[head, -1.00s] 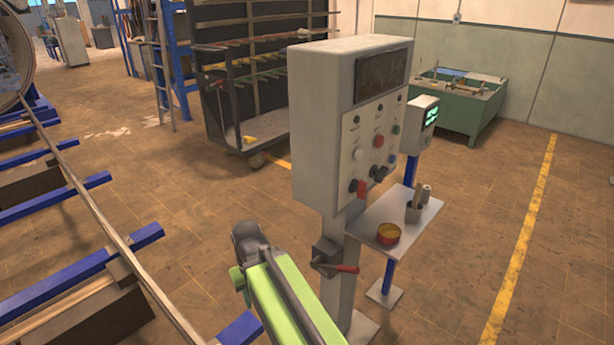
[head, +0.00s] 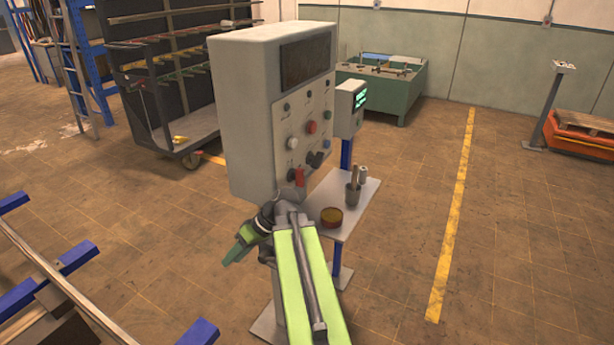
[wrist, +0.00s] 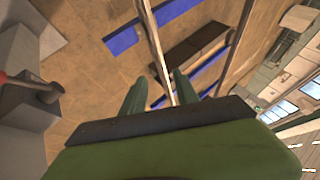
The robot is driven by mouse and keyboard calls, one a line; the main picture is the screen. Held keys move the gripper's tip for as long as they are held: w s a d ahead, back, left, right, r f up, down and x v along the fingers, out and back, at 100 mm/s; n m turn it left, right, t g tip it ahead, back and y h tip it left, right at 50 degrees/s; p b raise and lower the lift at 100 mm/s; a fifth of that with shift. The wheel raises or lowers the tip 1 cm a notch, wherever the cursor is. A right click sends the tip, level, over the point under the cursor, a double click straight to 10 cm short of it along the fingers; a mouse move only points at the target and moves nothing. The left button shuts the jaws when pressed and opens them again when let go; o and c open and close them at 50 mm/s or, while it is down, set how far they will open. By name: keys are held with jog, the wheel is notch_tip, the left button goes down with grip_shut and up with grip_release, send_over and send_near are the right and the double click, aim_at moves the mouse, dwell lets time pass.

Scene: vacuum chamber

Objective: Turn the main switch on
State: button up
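The grey control box (head: 238,120) stands on a post. Low on its panel is a switch with a red handle (head: 299,177), and a black rotary knob (head: 316,159) sits just right of it. No label is readable, so I cannot confirm which is the main switch. My gripper (head: 230,257) is below and left of the box, pointing left and away from the panel. In the wrist view my gripper (wrist: 158,88) has its two green fingers apart with nothing between them. A red-tipped grey lever (wrist: 40,88) shows at the left edge there.
A small shelf (head: 352,215) with a round tin (head: 331,217) and a cup (head: 352,194) stands right of the box. A wheeled rack (head: 170,95) is behind. The floor right of the shelf is clear.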

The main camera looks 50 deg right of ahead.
jog(key=s+d+r+t, duration=0.2)
jog(key=d+r+t, duration=0.1)
jog(key=d, duration=0.4)
jog(key=s+d+r+t, duration=0.2)
jog(key=s+d+r, duration=0.1)
jog(key=d, duration=0.3)
jog(key=n+t+h, duration=0.2)
jog(key=t, duration=0.6)
send_near(304, 175)
jog(key=x, duration=0.9)
jog(key=shift+w+a+b, duration=0.1)
jog(key=shift+w+b, duration=0.2)
jog(key=shift+w, duration=0.1)
